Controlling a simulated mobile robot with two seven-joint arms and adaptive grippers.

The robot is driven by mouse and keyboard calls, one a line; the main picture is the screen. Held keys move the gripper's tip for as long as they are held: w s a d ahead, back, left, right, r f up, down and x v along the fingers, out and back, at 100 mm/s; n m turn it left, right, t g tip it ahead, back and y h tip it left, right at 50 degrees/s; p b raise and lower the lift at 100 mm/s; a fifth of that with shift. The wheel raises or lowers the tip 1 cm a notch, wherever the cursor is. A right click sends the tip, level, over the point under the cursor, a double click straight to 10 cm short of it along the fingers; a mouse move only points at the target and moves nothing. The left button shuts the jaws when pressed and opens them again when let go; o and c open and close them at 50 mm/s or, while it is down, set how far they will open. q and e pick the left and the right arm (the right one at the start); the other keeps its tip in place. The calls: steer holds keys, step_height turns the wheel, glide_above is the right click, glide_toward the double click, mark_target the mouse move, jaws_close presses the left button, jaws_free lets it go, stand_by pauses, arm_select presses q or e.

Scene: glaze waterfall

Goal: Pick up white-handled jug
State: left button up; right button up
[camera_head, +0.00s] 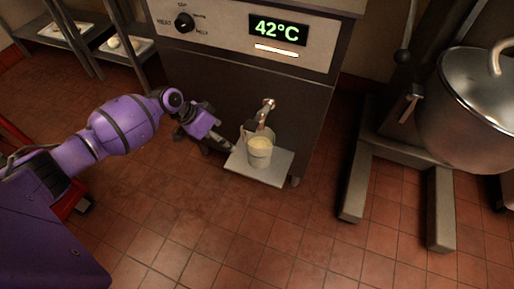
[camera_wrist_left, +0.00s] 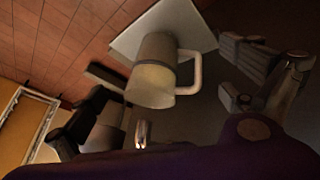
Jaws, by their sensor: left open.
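The white-handled jug (camera_head: 259,152) stands upright on a pale square tray (camera_head: 238,165) below the machine's spout (camera_head: 266,110), with a pale yellowish content at its top. In the left wrist view the jug (camera_wrist_left: 152,68) shows its white handle (camera_wrist_left: 195,74) on the right side. My left gripper (camera_head: 226,141) is just left of the jug, open and empty. In the wrist view its fingers (camera_wrist_left: 170,92) are spread to either side of the picture with the jug showing between them. I cannot tell whether a finger touches the jug. My right gripper is out of view.
The machine (camera_head: 250,85) with a dial and a 42°C display rises behind the tray. A large metal pot (camera_head: 480,110) on a heavy stand (camera_head: 440,205) is to the right. Metal shelves (camera_head: 85,40) stand at the back left. The tiled floor in front is clear.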

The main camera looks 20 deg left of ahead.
mark_target(248, 134)
arm_select(q)
steer(key=w+d, duration=0.1)
steer(key=d, duration=0.1)
steer(key=w+d, duration=0.2)
steer(key=d, duration=0.1)
steer(key=w+d, duration=0.1)
steer(key=d, duration=0.1)
steer(key=shift+w+d, duration=0.15)
steer(key=shift+w, duration=0.15)
steer(key=b+x, duration=0.2)
steer(key=x, duration=0.3)
steer(key=shift+w+d, duration=0.15)
steer(key=shift+w, duration=0.05)
steer(key=c, duration=2.1)
steer(key=shift+w+r, duration=0.1)
steer(key=shift+r, duration=0.05)
steer(key=shift+c, duration=0.2)
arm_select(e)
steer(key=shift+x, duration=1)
